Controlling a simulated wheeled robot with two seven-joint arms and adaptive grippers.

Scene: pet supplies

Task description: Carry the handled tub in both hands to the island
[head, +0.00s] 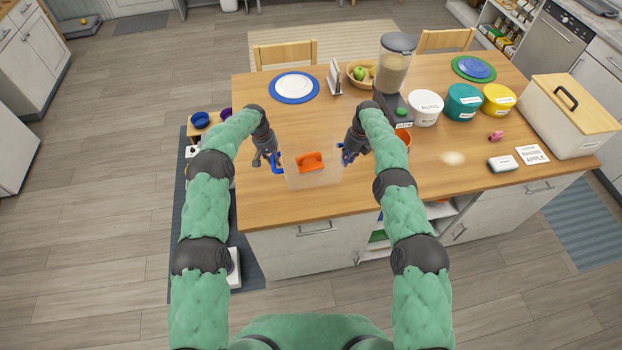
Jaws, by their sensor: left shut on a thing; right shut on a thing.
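The handled tub (312,182) is see-through, with a blue handle at each end and an orange thing (311,161) inside. It is over the front part of the wooden island top (270,205); I cannot tell whether it rests on the wood or hangs just above it. My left gripper (275,165) is shut on the left blue handle. My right gripper (347,156) is shut on the right blue handle. The tub looks about level between them.
A lidded bin (560,120) is at the right end. A plate (294,87) and fruit bowl (361,75) lie behind. An orange bowl is partly hidden by my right arm.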

